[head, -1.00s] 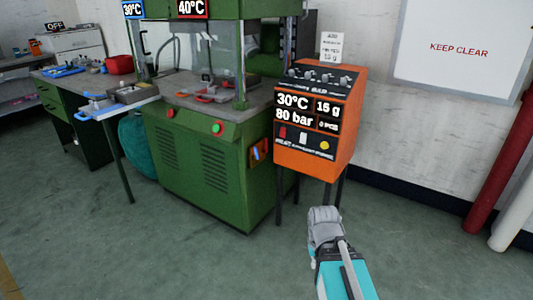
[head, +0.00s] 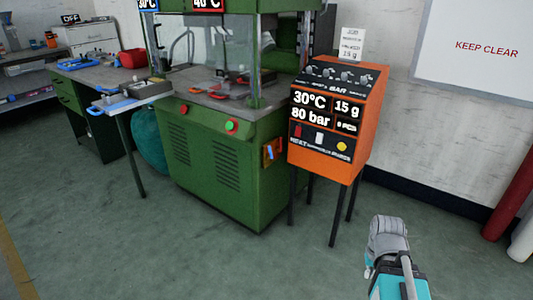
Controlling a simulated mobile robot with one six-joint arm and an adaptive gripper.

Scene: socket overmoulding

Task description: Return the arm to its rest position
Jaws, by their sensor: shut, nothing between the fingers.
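Part of my arm (head: 388,240), grey and teal, shows at the bottom right of the head view, over the floor in front of the orange control box. It extends out of the picture at the bottom edge. My gripper's fingers do not show in this view. Nothing touches the visible part of the arm.
The orange control box (head: 366,128) stands on dark legs beside the green press (head: 215,165). A workbench (head: 68,88) with a red container (head: 132,58) is at the left. Green floor (head: 130,250) is open in front; a red pipe (head: 510,200) stands at right.

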